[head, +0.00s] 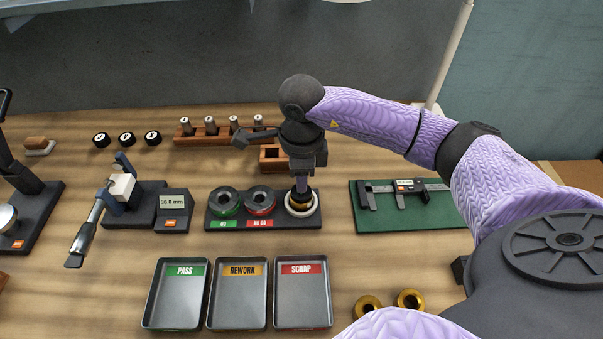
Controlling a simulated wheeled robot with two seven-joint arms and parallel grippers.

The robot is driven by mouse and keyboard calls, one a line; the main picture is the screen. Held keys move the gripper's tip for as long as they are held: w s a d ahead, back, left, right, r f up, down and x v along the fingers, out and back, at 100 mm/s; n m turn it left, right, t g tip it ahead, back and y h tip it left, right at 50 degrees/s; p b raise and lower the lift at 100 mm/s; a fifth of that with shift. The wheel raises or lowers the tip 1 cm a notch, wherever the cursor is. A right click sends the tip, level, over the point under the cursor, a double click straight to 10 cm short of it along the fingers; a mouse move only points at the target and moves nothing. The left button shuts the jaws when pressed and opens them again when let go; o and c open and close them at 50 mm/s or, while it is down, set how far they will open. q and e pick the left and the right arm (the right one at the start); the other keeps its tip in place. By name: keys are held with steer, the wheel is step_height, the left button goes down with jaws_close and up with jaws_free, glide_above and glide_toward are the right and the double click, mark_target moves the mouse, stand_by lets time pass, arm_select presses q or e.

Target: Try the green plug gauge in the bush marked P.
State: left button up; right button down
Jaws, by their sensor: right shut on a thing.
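My right gripper (301,186) points down over the right end of a black gauge stand (280,222), shut on a brass-coloured bush (300,208) at a white ring (314,207). The fingers hide much of the bush, and I cannot tell whether it is seated. A green-based round gauge (225,200) and a red-based one (260,200) sit on the stand. I cannot pick out a green plug gauge for sure. Three black round pieces with white marks stand at the back left, the middle one here (127,139); their letters are too small to read surely. My left gripper is out of view.
A wooden rack (197,137) of several metal pins stands behind. Trays marked PASS (178,300), REWORK (238,300) and SCRAP (302,300) lie in front, with two brass bushes (367,305) (410,298) to their right. A caliper (410,194) lies on a green mat (400,220).

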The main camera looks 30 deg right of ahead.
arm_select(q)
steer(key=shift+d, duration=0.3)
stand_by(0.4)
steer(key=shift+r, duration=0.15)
arm_select(e)
steer(key=shift+r, duration=0.25)
steer(key=shift+r+p, duration=0.35)
steer(key=shift+p, duration=0.1)
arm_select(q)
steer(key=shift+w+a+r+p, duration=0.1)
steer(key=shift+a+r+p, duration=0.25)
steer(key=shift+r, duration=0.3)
arm_select(e)
steer(key=shift+r, duration=0.45)
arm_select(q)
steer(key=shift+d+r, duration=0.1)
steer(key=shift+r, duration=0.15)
arm_select(e)
steer(key=shift+r, duration=0.35)
arm_select(q)
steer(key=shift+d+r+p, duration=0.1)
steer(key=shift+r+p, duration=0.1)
steer(key=shift+p, duration=0.25)
arm_select(e)
steer(key=shift+r, duration=0.25)
